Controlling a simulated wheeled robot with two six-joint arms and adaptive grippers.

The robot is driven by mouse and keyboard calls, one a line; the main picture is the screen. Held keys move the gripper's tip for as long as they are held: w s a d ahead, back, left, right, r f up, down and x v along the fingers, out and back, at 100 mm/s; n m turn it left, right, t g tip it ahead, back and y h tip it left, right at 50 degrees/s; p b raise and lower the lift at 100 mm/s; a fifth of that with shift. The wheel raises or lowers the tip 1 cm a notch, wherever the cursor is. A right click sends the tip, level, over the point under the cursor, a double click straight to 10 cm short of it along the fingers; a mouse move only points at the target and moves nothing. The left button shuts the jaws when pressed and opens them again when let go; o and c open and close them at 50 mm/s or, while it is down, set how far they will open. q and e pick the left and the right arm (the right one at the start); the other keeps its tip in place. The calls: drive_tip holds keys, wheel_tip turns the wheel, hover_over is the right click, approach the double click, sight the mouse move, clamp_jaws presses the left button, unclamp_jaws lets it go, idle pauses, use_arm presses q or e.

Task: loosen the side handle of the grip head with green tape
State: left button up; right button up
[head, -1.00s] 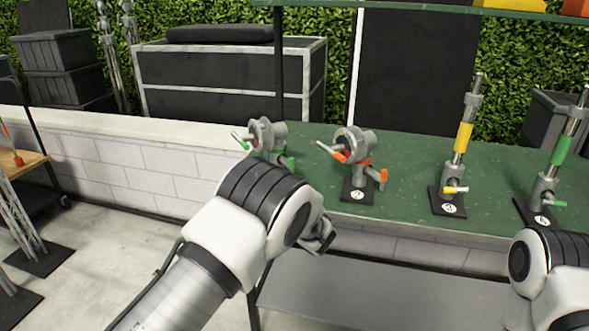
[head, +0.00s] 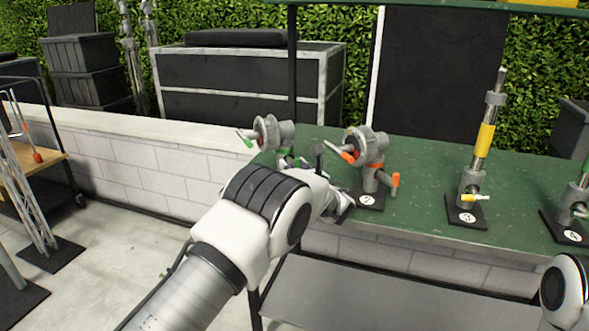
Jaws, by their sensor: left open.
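The grip head with green tape (head: 273,133) stands at the left end of the green table. It is a grey round clamp; its side handle (head: 245,139) has a green tip and sticks out to the left. A bit of green tape shows low on its stem, but its base is hidden behind my left arm. My left gripper (head: 333,182) is open and empty at the table's front edge, right of this grip head and left of the orange-taped one. It appears apart from both handles. Only part of my right arm shows at lower right; its gripper is outside the picture.
The orange-taped grip head (head: 371,150) stands close right of my left gripper. Farther right are a yellow-taped post (head: 483,145) and a green-taped post (head: 574,207). The green table (head: 425,185) is bare between them. A grey lower shelf (head: 370,300) lies below.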

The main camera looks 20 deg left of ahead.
use_arm(q)
drive_tip(key=shift+a, duration=0.1)
clamp_jaws()
